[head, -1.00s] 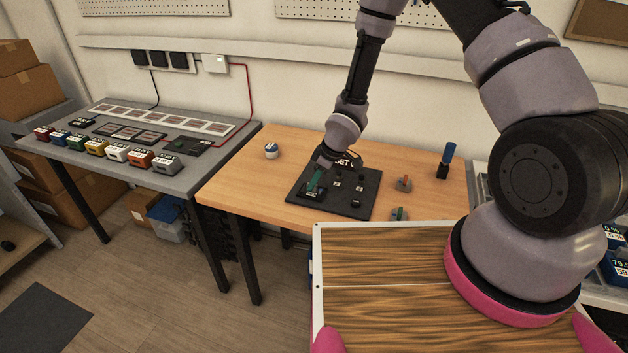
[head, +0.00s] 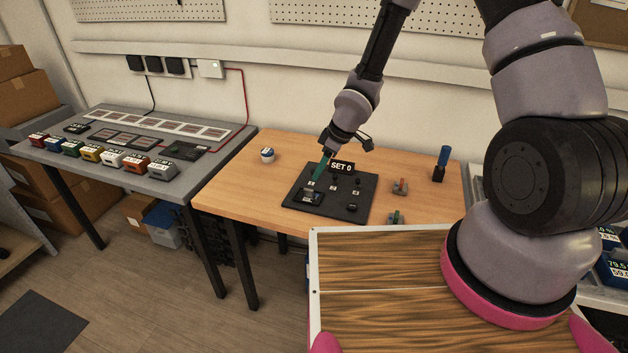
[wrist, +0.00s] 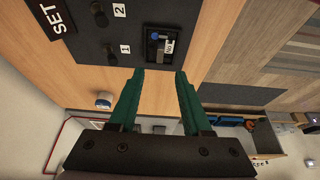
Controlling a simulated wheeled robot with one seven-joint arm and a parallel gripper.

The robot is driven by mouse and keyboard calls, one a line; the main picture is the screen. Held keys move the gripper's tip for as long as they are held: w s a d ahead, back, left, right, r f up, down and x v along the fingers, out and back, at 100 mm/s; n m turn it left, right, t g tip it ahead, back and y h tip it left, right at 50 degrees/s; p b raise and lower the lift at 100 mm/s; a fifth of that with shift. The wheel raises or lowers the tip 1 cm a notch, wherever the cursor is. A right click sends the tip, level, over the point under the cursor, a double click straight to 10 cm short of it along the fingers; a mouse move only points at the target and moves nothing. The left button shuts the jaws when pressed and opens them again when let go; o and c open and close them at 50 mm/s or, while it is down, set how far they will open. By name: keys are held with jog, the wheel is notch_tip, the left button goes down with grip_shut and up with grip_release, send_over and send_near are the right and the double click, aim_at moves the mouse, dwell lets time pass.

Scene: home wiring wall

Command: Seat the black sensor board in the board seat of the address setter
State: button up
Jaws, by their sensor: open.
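The address setter (head: 336,205) is a black panel on the wooden table, with a "SET 0" display at its back and numbered knobs. The black sensor board (head: 312,196) lies at the board seat on the panel's left side. In the wrist view the board (wrist: 158,46) shows a blue round part and a white label inside the seat's frame; I cannot tell whether it is fully down. My gripper (head: 319,178) is open and empty, its green fingers above the panel, behind and apart from the board. In the wrist view the open fingertips (wrist: 160,73) point toward the board.
A small white round item (head: 267,155) stands at the table's back left. Small grey pieces with orange (head: 400,187) and green (head: 395,217) tops and a blue-handled tool (head: 442,163) are at the right. A grey bench (head: 185,150) with coloured modules stands left.

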jog(key=shift+v, duration=1.25)
jog(key=w+d+r+m+t+h, duration=0.15)
jog(key=d+r+m, duration=0.25)
jog(key=d+r, duration=0.6)
jog(key=d+r+m+t+h, duration=0.25)
jog(key=d+r+m, duration=0.2)
jog(key=r, duration=0.85)
jog(key=s+d+r+m+y, duration=0.1)
jog(key=s+d+r+m, duration=0.2)
jog(key=s+r, duration=0.6)
jog(key=s+d+r+m+t, duration=0.1)
jog(key=s+d+r+m, duration=0.2)
jog(key=s+r+m, duration=0.3)
jog(key=s+r, duration=0.3)
jog(key=s, duration=0.1)
jog(key=shift+s+m+t+y, duration=0.3)
jog(key=shift+m+y, duration=0.05)
jog(key=shift+y, duration=0.05)
